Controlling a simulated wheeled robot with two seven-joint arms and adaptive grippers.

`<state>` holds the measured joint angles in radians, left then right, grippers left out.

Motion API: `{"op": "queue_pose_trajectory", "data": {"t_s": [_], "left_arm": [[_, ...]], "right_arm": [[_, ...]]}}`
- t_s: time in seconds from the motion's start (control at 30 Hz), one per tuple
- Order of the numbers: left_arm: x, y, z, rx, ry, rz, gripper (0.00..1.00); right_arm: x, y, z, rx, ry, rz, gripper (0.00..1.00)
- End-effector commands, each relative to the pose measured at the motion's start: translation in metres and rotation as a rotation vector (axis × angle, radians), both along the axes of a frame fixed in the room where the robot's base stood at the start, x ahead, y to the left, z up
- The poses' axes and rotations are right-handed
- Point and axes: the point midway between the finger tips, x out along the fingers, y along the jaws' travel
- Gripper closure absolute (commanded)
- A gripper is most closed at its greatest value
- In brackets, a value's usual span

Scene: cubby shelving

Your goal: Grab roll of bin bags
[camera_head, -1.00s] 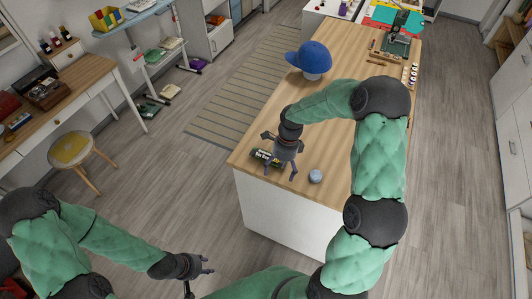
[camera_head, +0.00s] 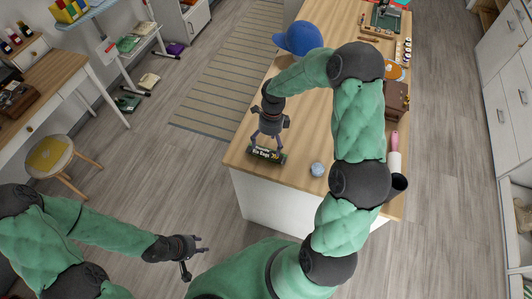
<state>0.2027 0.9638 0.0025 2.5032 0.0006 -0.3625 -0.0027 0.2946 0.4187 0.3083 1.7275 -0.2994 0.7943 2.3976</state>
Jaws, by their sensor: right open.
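The roll of bin bags (camera_head: 268,155), a dark roll with a green label and pale lettering, lies near the left front corner of the wooden-topped counter (camera_head: 240,152). My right gripper (camera_head: 268,145) points down at the roll, with its fingers spread open towards the roll's two ends. I cannot tell whether the fingers touch it. My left gripper (camera_head: 198,257) is open and empty, low over the floor to the left of the counter.
A small grey-blue ball (camera_head: 317,169) lies right of the roll. A blue cap (camera_head: 298,38) sits further back. A brown case (camera_head: 396,100) and a pink-handled roller (camera_head: 394,150) lie along the right side, partly behind my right arm. A stool (camera_head: 50,158) stands at left.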

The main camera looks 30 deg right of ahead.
Motion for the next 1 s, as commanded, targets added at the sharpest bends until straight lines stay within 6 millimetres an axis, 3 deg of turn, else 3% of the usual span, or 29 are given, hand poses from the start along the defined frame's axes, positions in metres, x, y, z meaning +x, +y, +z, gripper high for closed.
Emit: {"op": "queue_pose_trajectory", "data": {"t_s": [0.33,0.67,0.77,0.9,0.93,1.0], "left_arm": [[0.0,0.0,-0.003,0.0,0.0,0.0,0.6],[0.0,0.0,-0.003,0.0,0.0,0.0,0.6],[0.0,0.0,-0.003,0.0,0.0,0.0,0.6],[0.0,0.0,-0.003,0.0,0.0,0.0,0.6],[0.0,0.0,-0.003,0.0,0.0,0.0,0.6],[0.0,0.0,-0.003,0.0,0.0,0.0,0.6]], "right_arm": [[-0.008,0.009,-0.042,0.002,0.003,0.0,0.1],[-0.008,0.01,-0.049,0.0,0.0,0.001,0.1],[-0.008,0.01,-0.049,0.0,0.0,0.001,0.33],[-0.008,0.01,-0.049,0.0,0.0,0.001,0.72],[-0.008,0.01,-0.049,0.001,0.0,0.001,0.77],[-0.008,0.01,-0.049,0.001,-0.001,0.001,0.78]]}}
